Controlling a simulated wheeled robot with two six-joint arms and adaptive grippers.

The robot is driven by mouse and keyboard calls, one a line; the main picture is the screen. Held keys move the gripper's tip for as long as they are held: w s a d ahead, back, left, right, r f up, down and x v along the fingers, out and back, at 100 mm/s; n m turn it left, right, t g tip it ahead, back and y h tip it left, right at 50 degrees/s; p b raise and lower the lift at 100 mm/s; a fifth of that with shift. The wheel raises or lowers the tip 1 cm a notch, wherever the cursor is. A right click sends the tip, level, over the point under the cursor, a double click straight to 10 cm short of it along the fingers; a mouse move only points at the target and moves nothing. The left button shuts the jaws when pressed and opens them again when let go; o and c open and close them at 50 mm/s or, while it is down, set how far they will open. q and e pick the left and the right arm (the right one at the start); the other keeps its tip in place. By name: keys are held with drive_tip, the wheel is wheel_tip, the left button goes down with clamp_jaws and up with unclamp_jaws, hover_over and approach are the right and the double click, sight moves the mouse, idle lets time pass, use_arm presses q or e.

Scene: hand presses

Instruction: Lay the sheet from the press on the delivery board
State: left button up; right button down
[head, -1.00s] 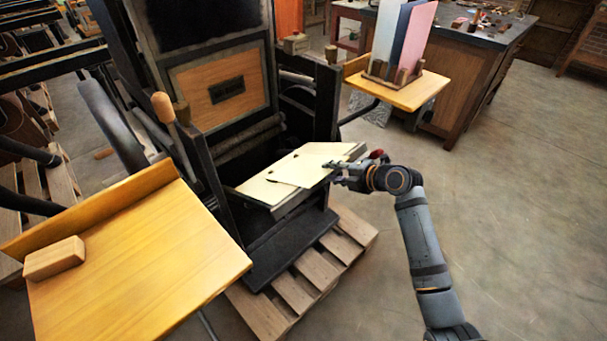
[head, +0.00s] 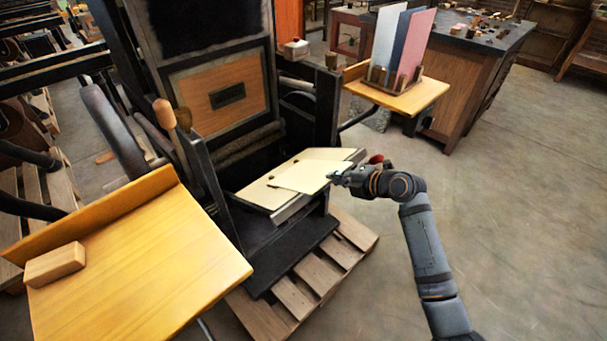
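A pale cream sheet (head: 305,176) lies over the light bed (head: 262,194) of the black press (head: 222,95), at the middle of the head view. My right gripper (head: 336,179) is at the sheet's right edge and looks shut on it; the fingertips are small and dark. A wide yellow wooden board (head: 140,255) with a raised back edge is at the left and has no sheet on it. A smaller wooden board (head: 425,95) is at the upper right. No label shows which is the delivery board. My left gripper is out of view.
A wooden block (head: 55,264) sits on the left board. A rack (head: 392,78) with white, blue and pink sheets stands on the right board. A pallet (head: 300,290) lies under the press. A workbench (head: 470,75) stands behind. The floor at right is clear.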

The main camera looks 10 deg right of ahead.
drive_tip(key=s+d+r+p, duration=0.2)
drive_tip(key=s+r+p, duration=0.1)
drive_tip(key=r, duration=0.2)
drive_tip(key=shift+s+d+r, duration=0.25)
drive_tip(key=shift+d, duration=0.1)
idle(0.3)
idle(0.9)
